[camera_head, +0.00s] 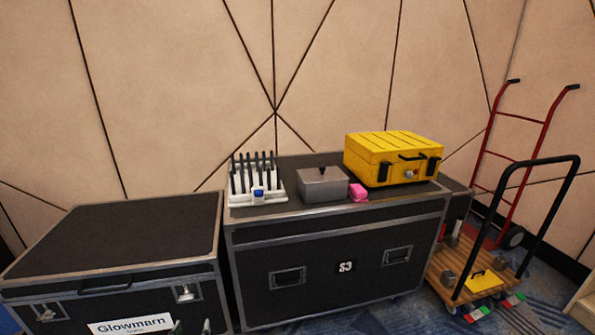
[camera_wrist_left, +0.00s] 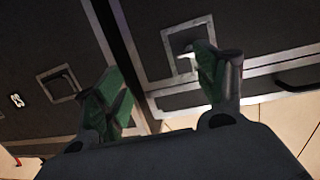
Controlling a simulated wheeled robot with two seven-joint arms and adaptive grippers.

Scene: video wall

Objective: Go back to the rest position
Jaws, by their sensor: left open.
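My left gripper (camera_wrist_left: 165,88) is open in the left wrist view, with its two green-and-dark fingers spread and nothing between them. In the head view only the tips of my left gripper (camera_head: 192,327) show, at the bottom edge in front of the left black flight case (camera_head: 120,235). The fronts of two flight cases fill the left wrist view behind the fingers, with the gap between the cases running near the fingers. Whether the fingers touch a case cannot be told. My right gripper is not in view.
A middle flight case marked S3 (camera_head: 330,270) carries a white rack (camera_head: 270,199) with dark sticks, a grey metal box (camera_head: 323,186), a pink block (camera_head: 357,192) and a yellow case (camera_head: 392,155). A wooden-decked cart (camera_head: 455,268) and red hand truck (camera_head: 518,165) stand right. The left case top is clear.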

